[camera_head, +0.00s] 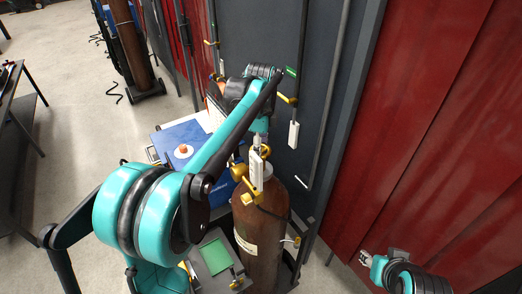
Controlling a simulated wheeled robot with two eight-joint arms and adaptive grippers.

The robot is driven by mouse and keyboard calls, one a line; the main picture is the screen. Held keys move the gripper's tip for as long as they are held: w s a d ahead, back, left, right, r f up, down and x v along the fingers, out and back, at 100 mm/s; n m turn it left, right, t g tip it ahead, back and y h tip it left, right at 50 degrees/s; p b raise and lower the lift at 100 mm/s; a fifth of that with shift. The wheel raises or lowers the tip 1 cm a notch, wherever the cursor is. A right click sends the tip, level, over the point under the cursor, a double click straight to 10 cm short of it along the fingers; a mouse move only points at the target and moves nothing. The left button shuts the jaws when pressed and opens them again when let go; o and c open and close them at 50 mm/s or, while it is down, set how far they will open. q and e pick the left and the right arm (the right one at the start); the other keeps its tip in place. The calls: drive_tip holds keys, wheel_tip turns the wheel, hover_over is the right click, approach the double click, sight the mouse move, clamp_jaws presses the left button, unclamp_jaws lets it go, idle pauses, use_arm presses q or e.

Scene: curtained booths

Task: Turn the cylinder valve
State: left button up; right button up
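A brown gas cylinder (258,245) stands upright in a dark frame in the lower middle of the head view. Brass-yellow valve parts (240,173) sit at its top, with a white tag hanging in front of them. My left arm reaches over from the left, and my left gripper (259,141) points down right at the valve top. Its fingertips are small and partly hidden by the tag and fittings, so contact with the valve is unclear. My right gripper (364,257) is at the lower right, away from the cylinder and in front of the red curtain. Its fingertips look apart and empty.
A red curtain (440,130) and dark grey panel (340,60) close off the right and back. A blue box (183,140) is left of the cylinder. A green pad (215,257) lies at its lower left. Another brown cylinder (131,45) stands behind. Floor is free at upper left.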

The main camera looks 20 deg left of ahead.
use_arm(q)
drive_tip(key=o, duration=1.2)
drive_tip(key=shift+a, duration=0.1)
drive_tip(key=shift+c, duration=0.2)
wheel_tip(320, 180, up, 12)
